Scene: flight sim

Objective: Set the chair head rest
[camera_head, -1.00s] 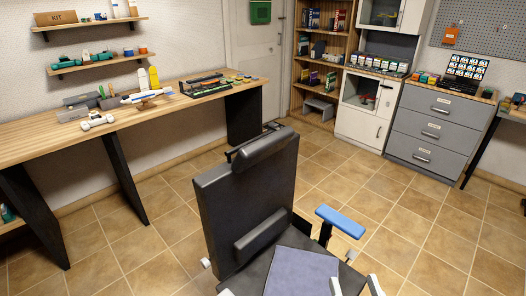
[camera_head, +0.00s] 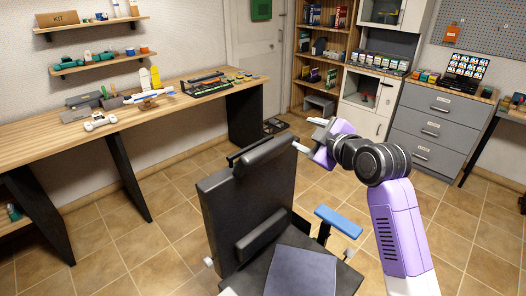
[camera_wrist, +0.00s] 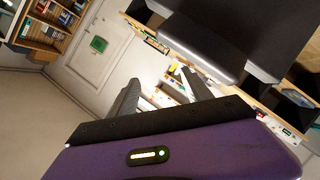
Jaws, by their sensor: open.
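The black chair (camera_head: 225,215) stands in the middle of the head view, with its tall back toward the left. Its head rest (camera_head: 270,150), a dark padded roll, sits at the top edge of the back. My gripper (camera_head: 308,134) is open and empty, just right of the head rest and apart from it. In the wrist view the two fingers of my gripper (camera_wrist: 158,80) point up toward the dark head rest (camera_wrist: 205,48), with a gap between them. The chair back (camera_wrist: 265,25) fills the upper right of that view.
The chair's blue armrest (camera_head: 338,221) is below my arm. A long wooden workbench (camera_head: 60,140) with tools runs along the left wall. Grey drawers (camera_head: 435,130) and a bookshelf (camera_head: 312,75) stand at the back. Tiled floor is open around the chair.

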